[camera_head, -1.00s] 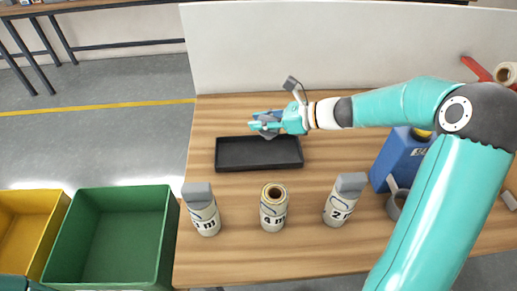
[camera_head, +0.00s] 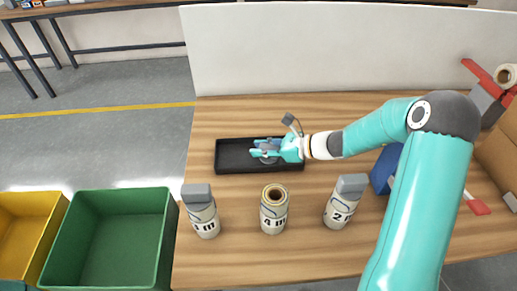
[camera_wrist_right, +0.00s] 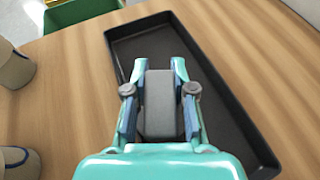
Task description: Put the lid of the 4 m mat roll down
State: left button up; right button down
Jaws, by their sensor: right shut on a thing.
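The 4 m mat roll (camera_head: 273,211) stands upright on the wooden table with its top open, showing a brown core. Its grey lid (camera_wrist_right: 160,103) is between the fingers of my right gripper (camera_wrist_right: 157,68) in the right wrist view. The right gripper (camera_head: 258,151) is shut on the lid, over the black tray (camera_head: 232,165), which lies behind the roll. Whether the lid touches the tray floor I cannot tell. The tray (camera_wrist_right: 235,125) also shows in the right wrist view. My left gripper is not in view.
Two more rolls with grey lids on stand beside it, the 3 m roll (camera_head: 204,216) at left and the 2 m roll (camera_head: 342,205) at right. A blue container (camera_head: 383,171) is at right. Green (camera_head: 110,240) and yellow (camera_head: 28,230) bins are at left. A white panel (camera_head: 340,50) rises behind.

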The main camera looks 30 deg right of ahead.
aim_at(274, 148)
jog(key=shift+f, duration=0.2)
jog(key=c, duration=1)
grip_release()
jog(key=shift+r, duration=0.1)
jog(key=shift+r, duration=0.1)
jog(key=v, duration=0.7)
jog(key=shift+s+d+r, duration=0.1)
jog(key=shift+s+d, duration=0.1)
